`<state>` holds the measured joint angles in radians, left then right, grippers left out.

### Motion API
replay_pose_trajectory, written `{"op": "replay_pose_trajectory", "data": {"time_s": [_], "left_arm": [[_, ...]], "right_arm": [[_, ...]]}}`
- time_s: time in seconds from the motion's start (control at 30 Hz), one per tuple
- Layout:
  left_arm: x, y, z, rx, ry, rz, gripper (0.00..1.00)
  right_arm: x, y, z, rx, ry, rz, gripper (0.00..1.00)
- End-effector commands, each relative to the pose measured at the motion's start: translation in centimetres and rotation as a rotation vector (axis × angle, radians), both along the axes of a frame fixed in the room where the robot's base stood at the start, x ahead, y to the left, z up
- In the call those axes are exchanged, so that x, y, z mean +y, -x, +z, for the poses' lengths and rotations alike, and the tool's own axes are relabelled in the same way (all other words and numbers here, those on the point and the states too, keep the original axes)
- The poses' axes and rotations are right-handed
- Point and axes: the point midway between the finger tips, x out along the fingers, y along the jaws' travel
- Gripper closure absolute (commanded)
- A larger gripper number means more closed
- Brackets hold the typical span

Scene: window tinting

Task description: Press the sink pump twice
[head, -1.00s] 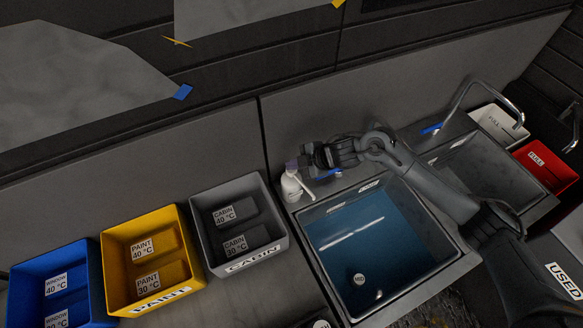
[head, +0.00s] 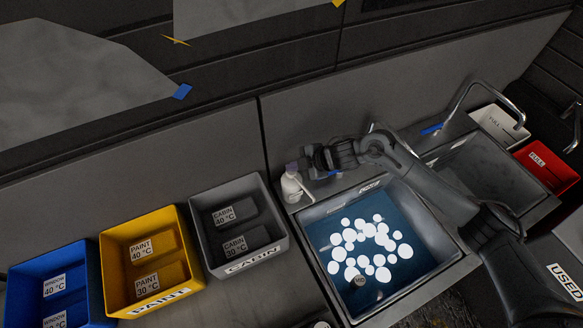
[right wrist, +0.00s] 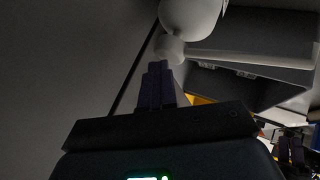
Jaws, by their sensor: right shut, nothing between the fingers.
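The white sink pump bottle (head: 292,188) stands at the back left corner of the left sink (head: 326,206). White round suds (head: 365,249) float on the sink's blue water. My right gripper (head: 292,167) is shut and empty, with its fingertips at the top of the pump. In the right wrist view, the shut purple fingers (right wrist: 158,75) point at the pump's white head (right wrist: 170,49) and appear to be at or very near it. Contact is not clear. The pump's top is partly hidden in the head view.
Left of the sink stand a grey CABIN bin (head: 259,254), a yellow PAINT bin (head: 112,264) and a blue WINDOW bin (head: 24,277). A second sink (head: 484,157) with a faucet (head: 505,98), a white bin (head: 489,119) and a red bin (head: 547,161) are at the right.

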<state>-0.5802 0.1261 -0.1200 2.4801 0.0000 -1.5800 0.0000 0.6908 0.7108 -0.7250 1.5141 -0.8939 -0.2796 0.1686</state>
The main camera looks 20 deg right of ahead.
Motion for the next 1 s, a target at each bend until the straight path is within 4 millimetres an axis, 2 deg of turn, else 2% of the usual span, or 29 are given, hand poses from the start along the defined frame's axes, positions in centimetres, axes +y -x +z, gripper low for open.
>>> {"op": "replay_pose_trajectory", "data": {"time_s": [0.23,0.63,1.0], "left_arm": [[-0.2,0.0,0.4,0.000,0.009,0.006,0.57],[-0.3,0.0,2.4,0.000,0.011,0.007,0.57],[0.0,0.0,2.5,0.000,-0.001,-0.001,0.57]], "right_arm": [[-0.1,0.2,0.0,0.006,0.005,0.000,1.00],[-0.1,0.2,2.2,0.005,0.004,0.000,1.00],[0.0,0.1,2.5,0.002,0.002,0.000,1.00]]}}
